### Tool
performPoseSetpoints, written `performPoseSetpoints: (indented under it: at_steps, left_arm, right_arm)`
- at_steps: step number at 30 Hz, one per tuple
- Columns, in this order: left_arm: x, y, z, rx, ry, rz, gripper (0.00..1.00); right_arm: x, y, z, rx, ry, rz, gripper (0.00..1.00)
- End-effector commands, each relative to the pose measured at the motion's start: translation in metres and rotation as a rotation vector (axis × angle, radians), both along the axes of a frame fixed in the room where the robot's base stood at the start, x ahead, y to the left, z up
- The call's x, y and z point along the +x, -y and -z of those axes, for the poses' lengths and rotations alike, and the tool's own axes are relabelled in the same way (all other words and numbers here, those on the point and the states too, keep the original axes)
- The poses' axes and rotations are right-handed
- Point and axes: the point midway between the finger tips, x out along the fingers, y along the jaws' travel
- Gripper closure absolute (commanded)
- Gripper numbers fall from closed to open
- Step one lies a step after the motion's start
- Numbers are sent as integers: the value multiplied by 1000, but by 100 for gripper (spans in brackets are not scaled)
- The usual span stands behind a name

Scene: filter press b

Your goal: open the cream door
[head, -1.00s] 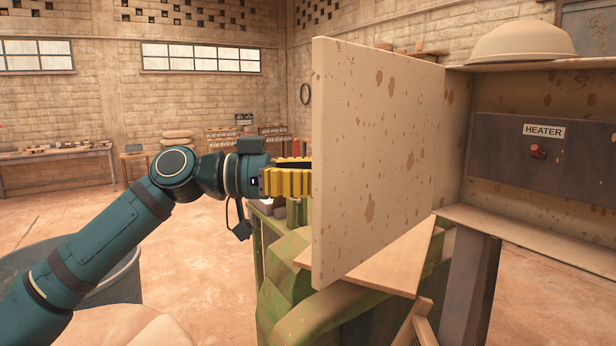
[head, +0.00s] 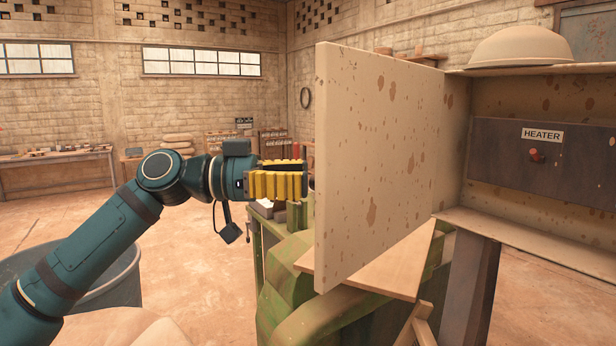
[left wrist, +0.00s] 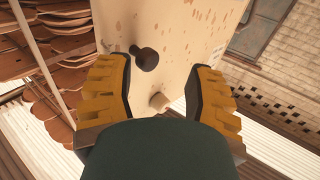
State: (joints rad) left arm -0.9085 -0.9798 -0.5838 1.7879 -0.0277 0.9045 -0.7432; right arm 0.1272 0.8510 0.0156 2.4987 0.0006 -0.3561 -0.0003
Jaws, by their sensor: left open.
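The cream door (head: 378,160), speckled with brown rust spots, stands swung wide open from the cabinet (head: 525,222) in the head view. Its inner face and free edge show there. My left gripper (head: 306,178) is just left of the free edge, on the outer-face side. In the left wrist view my left gripper (left wrist: 160,76) is open, its yellow-backed fingers spread and empty in front of the door (left wrist: 180,30). My right gripper is out of view.
The cabinet interior holds a dark panel with a HEATER label (head: 542,134) and a red knob (head: 537,155). A pale dome (head: 522,45) sits on top. A wooden board (head: 390,268) and green machinery (head: 285,285) are below the door.

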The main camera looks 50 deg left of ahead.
Motion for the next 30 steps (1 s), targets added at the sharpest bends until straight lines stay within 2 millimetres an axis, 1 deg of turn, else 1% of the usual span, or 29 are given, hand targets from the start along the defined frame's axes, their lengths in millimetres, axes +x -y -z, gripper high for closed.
performPoseSetpoints:
  at_steps: [1,9,12,15,21,30]
  left_arm:
    - [-8,-7,0,-3,3,-5,46]
    - [-52,-41,-1,-4,6,-4,46]
    - [-65,-51,-2,-4,6,-4,46]
    - [-74,-58,-2,-2,6,-3,46]
    - [-83,-63,-2,-2,6,-1,46]
    - [-83,-64,-2,-2,5,-1,46]
  right_arm:
    - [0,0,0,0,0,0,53]
    - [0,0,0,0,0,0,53]
    - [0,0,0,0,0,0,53]
    - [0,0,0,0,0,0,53]
    - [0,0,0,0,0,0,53]
    - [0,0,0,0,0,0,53]
